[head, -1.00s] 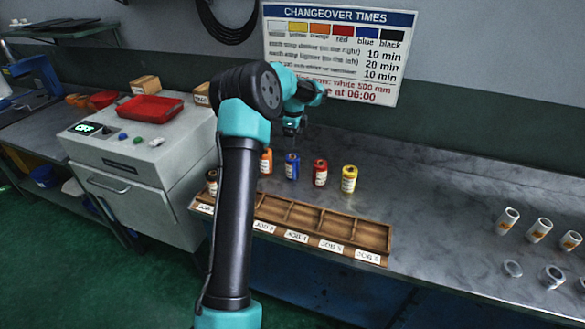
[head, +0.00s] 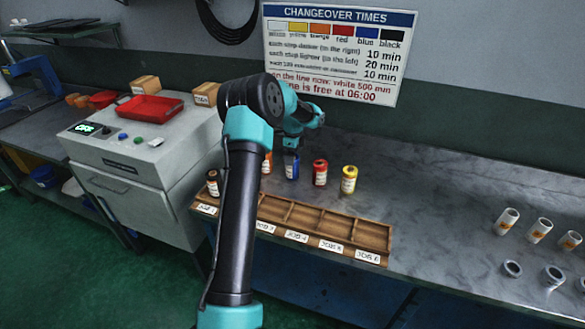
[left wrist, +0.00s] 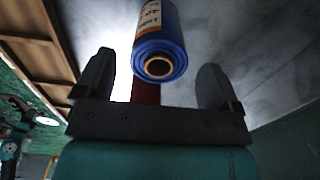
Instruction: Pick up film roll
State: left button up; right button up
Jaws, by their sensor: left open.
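Film rolls stand in a row on the bench: an orange roll (head: 267,166) partly hidden by my arm, a blue roll (head: 292,170), a red roll (head: 320,173) and a yellow roll (head: 348,180). A dark roll (head: 212,184) stands at the left end of the wooden rack (head: 320,220). My left gripper (head: 291,151) is at the top of the blue roll. In the left wrist view, the blue roll (left wrist: 160,45) lies between the two spread fingers, with a gap on both sides. A red piece (left wrist: 145,92) shows behind it. My right gripper is out of view.
The rack's compartments with job labels look empty right of my arm. A machine with a red tray (head: 150,108) stands left. The bench between is clear.

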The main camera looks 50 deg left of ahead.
pick_arm(q)
jog(key=shift+s+f, duration=0.1)
jog(key=shift+f, duration=1.9)
jog(key=shift+c, duration=0.2)
jog(key=c, duration=1)
